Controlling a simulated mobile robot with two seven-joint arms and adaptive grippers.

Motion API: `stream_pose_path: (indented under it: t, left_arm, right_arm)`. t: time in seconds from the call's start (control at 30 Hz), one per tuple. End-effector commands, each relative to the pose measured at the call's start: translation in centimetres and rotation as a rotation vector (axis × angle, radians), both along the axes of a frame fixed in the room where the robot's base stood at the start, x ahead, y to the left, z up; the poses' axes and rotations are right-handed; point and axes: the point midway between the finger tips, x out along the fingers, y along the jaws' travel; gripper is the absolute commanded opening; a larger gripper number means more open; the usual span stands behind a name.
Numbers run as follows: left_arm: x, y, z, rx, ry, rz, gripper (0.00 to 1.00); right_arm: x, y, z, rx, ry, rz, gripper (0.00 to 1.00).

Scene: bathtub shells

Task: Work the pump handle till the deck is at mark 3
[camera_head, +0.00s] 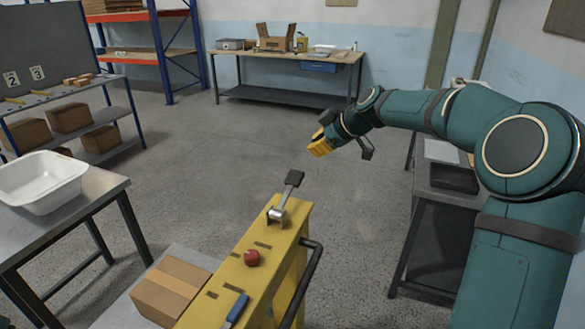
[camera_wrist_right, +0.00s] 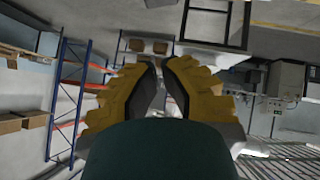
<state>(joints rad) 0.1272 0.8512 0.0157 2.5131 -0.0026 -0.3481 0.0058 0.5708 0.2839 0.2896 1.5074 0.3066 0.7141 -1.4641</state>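The yellow pump stand (camera_head: 240,268) rises in the lower middle of the head view. Its pump handle (camera_head: 287,196), a short metal lever with a black grip, tilts up from the far end of the stand's top. A grey platform (camera_head: 118,314), perhaps the deck, lies left of the stand with a cardboard box (camera_head: 172,287) on it. No mark shows clearly beside it. My right gripper (camera_head: 318,147) is held beyond and right of the handle, apart from it. Its yellow fingers (camera_wrist_right: 160,68) look closed together and empty in the wrist view. My left gripper is out of view.
A red knob (camera_head: 252,258) and a blue lever (camera_head: 236,308) are on the stand, and a dark rail (camera_head: 304,281) runs along its right side. A table with a white tub (camera_head: 42,184) stands left. A workbench (camera_head: 287,54) is at the back. Open floor lies between.

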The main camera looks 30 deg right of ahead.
Motion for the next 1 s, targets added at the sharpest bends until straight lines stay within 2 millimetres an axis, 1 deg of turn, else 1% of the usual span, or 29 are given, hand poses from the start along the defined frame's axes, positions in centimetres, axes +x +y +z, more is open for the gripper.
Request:
stream_pose_path:
  t: [0.2, 0.37, 0.8, 0.9, 1.0]
  left_arm:
    - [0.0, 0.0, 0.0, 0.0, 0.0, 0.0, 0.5]
    - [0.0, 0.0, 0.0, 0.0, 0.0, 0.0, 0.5]
    - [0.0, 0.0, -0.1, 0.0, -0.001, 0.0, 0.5]
    - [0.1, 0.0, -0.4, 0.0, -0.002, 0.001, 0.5]
    - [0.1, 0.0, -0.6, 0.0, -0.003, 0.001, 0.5]
  right_arm:
    - [0.1, 0.1, -0.2, 0.001, 0.001, 0.0, 0.0]
    - [1.2, 0.7, -1.3, 0.002, 0.002, 0.003, 0.0]
    - [6.7, 3.5, -7.0, 0.001, 0.002, 0.003, 0.0]
    - [6.9, 3.0, -8.5, 0.002, 0.003, -0.002, 0.0]
    - [7.1, 2.7, -9.7, 0.002, 0.002, -0.002, 0.0]
